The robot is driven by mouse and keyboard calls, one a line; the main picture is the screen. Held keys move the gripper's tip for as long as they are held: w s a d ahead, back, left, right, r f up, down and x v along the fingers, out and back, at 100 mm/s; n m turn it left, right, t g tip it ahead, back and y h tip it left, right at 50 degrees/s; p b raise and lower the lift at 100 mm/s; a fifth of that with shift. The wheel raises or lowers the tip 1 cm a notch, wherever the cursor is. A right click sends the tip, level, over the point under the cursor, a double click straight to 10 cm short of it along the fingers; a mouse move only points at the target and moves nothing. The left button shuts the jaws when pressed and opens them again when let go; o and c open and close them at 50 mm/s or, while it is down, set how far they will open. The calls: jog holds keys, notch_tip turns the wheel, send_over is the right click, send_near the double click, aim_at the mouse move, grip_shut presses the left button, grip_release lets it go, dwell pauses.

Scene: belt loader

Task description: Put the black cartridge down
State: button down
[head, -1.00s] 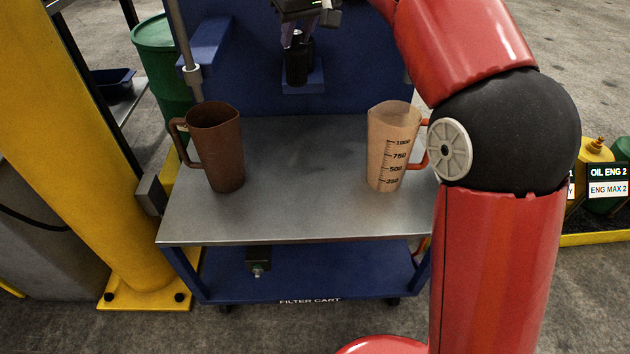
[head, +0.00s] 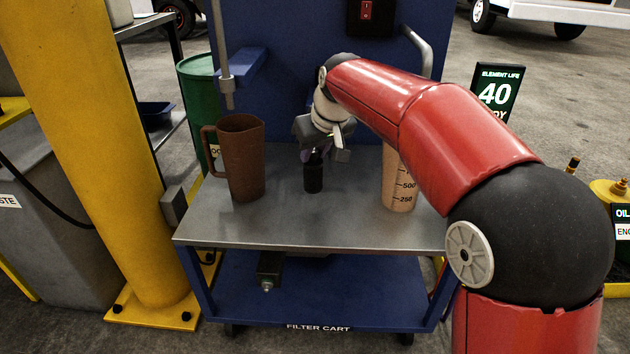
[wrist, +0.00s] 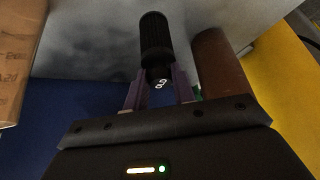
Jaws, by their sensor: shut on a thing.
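The black cartridge (head: 313,178) is upright over the middle of the cart's grey metal top, between the two jugs. It also shows in the wrist view (wrist: 155,40), held at one end by the purple fingers. My gripper (head: 316,156) is shut on the cartridge and comes from above and behind it. Whether the cartridge's lower end touches the cart top (head: 290,228) I cannot tell.
A brown jug (head: 244,160) stands left of the cartridge. The cart top's front is clear. A blue panel (head: 285,105) rises behind, and a yellow post (head: 100,150) stands left.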

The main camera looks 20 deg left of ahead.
aim_at(318, 168)
jog(key=shift+f+b, duration=0.55)
jog(key=shift+f, duration=2.4)
jog(key=shift+f, duration=0.1)
jog(key=c, duration=1.2)
grip_release()
jog(key=shift+o, duration=0.2)
